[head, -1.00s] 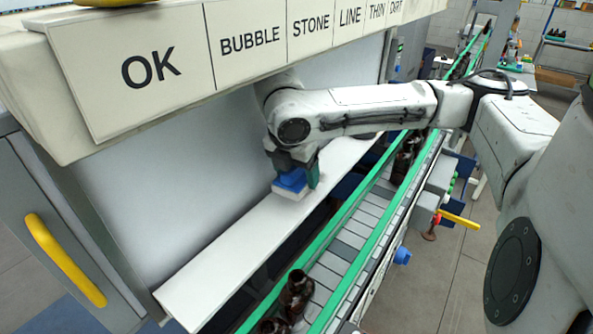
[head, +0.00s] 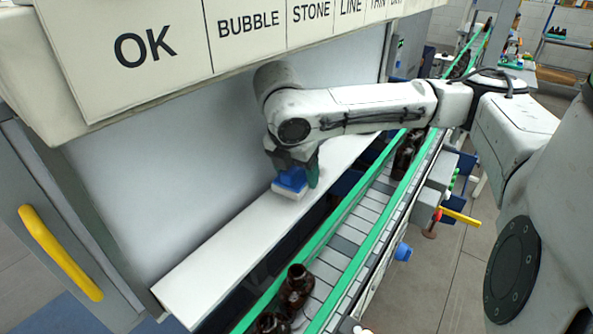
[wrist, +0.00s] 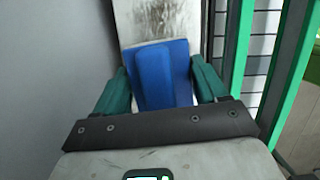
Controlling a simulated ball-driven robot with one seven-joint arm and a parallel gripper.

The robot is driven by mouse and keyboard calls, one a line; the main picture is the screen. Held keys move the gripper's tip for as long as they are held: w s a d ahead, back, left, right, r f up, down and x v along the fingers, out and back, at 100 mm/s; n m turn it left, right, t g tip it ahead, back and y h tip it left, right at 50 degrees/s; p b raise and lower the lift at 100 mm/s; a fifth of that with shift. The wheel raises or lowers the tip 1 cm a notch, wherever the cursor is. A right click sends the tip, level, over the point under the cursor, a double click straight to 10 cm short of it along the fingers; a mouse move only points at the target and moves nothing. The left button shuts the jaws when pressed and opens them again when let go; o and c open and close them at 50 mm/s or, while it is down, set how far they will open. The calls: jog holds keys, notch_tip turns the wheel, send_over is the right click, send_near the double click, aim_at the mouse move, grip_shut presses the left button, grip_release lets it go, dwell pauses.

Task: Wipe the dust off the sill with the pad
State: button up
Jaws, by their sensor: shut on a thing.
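The sill (head: 215,257) is a long pale shelf along the foot of the grey panel, left of the conveyor. My gripper (head: 296,178) is over the sill, shut on the blue-backed pad (head: 290,186). The pad's white underside is at the sill surface; I cannot tell whether it presses on it. In the wrist view the green fingers of my gripper (wrist: 164,88) stand on both sides of the pad's blue grip (wrist: 154,77). Greyish speckled dust (wrist: 153,17) shows on the sill beyond the pad. In the head view my arm hides part of the far sill.
A conveyor (head: 335,250) with green rails runs close along the sill's right side. Brown bottles (head: 296,287) stand on it. A signboard (head: 155,55) overhangs the panel. A yellow handle (head: 60,254) is at the left. The near sill is free of objects.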

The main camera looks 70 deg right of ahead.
aim_at(323, 164)
jog(key=shift+f+b, duration=0.55)
jog(key=shift+f, duration=0.35)
jog(key=shift+s+d+r, duration=0.1)
jog(key=shift+s+d, duration=0.15)
jog(key=shift+d, duration=0.65)
jog(key=shift+s+d+r, duration=0.1)
jog(key=shift+s+d, duration=0.1)
jog(key=shift+d, duration=0.65)
jog(key=shift+s+d+f, duration=0.1)
jog(key=shift+s+d, duration=0.2)
jog(key=shift+d, duration=0.9)
jog(key=shift+s+d, duration=0.35)
jog(key=shift+d, duration=0.8)
jog(key=shift+s+d+f, duration=0.1)
jog(key=shift+s+d, duration=0.2)
jog(key=shift+d, duration=0.9)
jog(key=shift+f, duration=0.1)
